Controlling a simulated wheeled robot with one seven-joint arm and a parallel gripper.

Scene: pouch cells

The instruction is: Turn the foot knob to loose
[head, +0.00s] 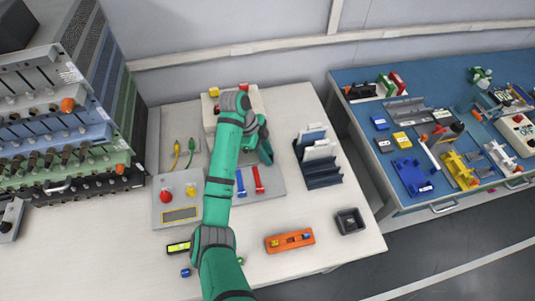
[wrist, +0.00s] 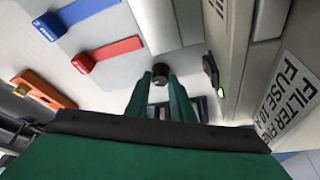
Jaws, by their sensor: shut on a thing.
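The foot knob (wrist: 160,70) is a small dark round knob in the wrist view, low on the pale plate beside the machine body. My gripper (wrist: 160,80) has its two green fingertips on either side of the knob and is shut on it. In the head view my gripper (head: 264,152) is at the machine's front right, and the knob is hidden behind my arm. I cannot read any loose or tight marking on the knob.
A blue lever (head: 240,182) and a red lever (head: 258,180) lie on the plate close to my gripper. A rack of pouches (head: 319,170) stands to the right. A control box (head: 177,200) with a red button is at left. The table's front right holds an orange block (head: 289,241) and a black tray (head: 350,221).

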